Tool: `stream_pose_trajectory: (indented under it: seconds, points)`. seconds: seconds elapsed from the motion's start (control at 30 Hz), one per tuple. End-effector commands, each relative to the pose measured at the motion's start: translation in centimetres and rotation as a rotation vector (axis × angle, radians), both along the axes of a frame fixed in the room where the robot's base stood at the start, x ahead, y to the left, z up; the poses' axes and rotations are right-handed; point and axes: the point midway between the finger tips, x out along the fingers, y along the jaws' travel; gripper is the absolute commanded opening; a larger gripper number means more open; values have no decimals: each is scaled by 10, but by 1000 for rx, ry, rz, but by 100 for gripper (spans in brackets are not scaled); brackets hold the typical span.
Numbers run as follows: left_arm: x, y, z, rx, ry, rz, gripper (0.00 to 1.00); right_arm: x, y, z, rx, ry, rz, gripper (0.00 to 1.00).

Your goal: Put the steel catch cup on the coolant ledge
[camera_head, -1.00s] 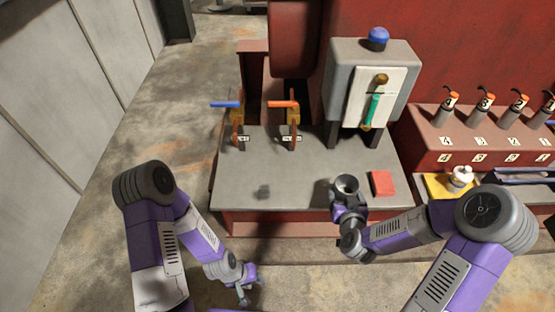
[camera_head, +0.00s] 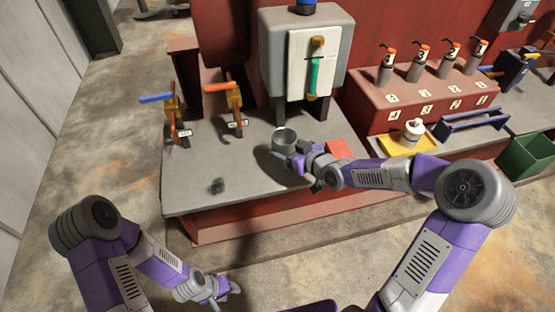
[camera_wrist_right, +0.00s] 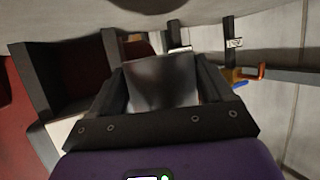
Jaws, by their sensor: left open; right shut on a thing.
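The steel catch cup (camera_head: 285,136) is a grey, open-topped cup. My right gripper (camera_head: 297,155) is shut on it over the grey-topped ledge (camera_head: 195,196), in front of the grey box with the sight tube. The cup looks upright; I cannot tell whether its base touches the ledge. In the right wrist view the cup (camera_wrist_right: 163,82) fills the gap between the two fingers. My left gripper (camera_head: 222,292) is open and empty, low in front of the ledge.
A blue-handled valve (camera_head: 170,112) and an orange-handled valve (camera_head: 232,101) stand at the ledge's back left. A small dark thing (camera_head: 217,186) is on the ledge. A red pad (camera_head: 340,149) lies right of the cup. A yellow tray (camera_head: 393,144) holds a white bottle (camera_head: 414,131).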

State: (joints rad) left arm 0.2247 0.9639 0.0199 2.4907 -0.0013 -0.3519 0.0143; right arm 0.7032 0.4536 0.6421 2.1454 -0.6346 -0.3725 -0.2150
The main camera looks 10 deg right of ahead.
Motion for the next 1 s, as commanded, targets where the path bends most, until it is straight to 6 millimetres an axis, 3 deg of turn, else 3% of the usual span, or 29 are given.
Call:
stream_pose_trajectory:
  seconds: [0.03, 0.1, 0.33, 0.5, 0.93, 0.97, 1.0]
  points:
    - [0, 0, -8, 0, 0, 0, 43, 0, 1, -14, 2, 1, 1, 47]
    - [0, 0, -12, 0, 0, 0, 43, 0, 1, -24, 2, 1, 1, 47]
    - [0, 0, -18, 0, 0, 0, 43, 0, 1, -41, 2, 0, 1, 47]
    - [0, 0, -28, 0, 0, 0, 43, 0, 1, -67, 2, 0, 1, 47]
    - [0, 0, -33, 0, 0, 0, 43, 0, 1, -74, 0, -2, -1, 47]
    - [0, 0, -32, 0, 0, 0, 43, 0, 0, -73, 0, -1, 0, 84]
    - [0, 0, -31, 0, 0, 0, 43, 0, 0, -72, -1, -1, -1, 91]
